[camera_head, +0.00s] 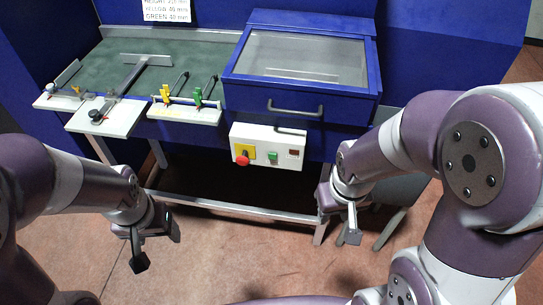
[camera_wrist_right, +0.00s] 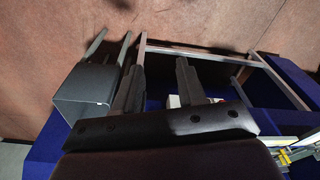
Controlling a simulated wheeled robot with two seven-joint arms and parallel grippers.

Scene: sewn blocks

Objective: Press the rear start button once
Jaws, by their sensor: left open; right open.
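A white control box (camera_head: 267,147) hangs on the front of the workbench below the blue lidded case. It bears a red mushroom button (camera_head: 242,159) on a yellow plate, a green button (camera_head: 272,156) and a small dark red-black element (camera_head: 294,152). I cannot tell which button is the rear start button. My left gripper (camera_head: 156,249) is open and empty, low in front of the bench, left of the box. My right gripper (camera_head: 337,214) is open and empty, right of and below the box, apart from it. Its fingers show in the right wrist view (camera_wrist_right: 160,66).
A blue case (camera_head: 300,60) with a clear lid and handle stands above the box. A green-topped fixture table (camera_head: 190,60) with yellow and green clamps is to its left. A grey stool-like piece (camera_head: 400,190) stands behind my right arm. The floor in front is clear.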

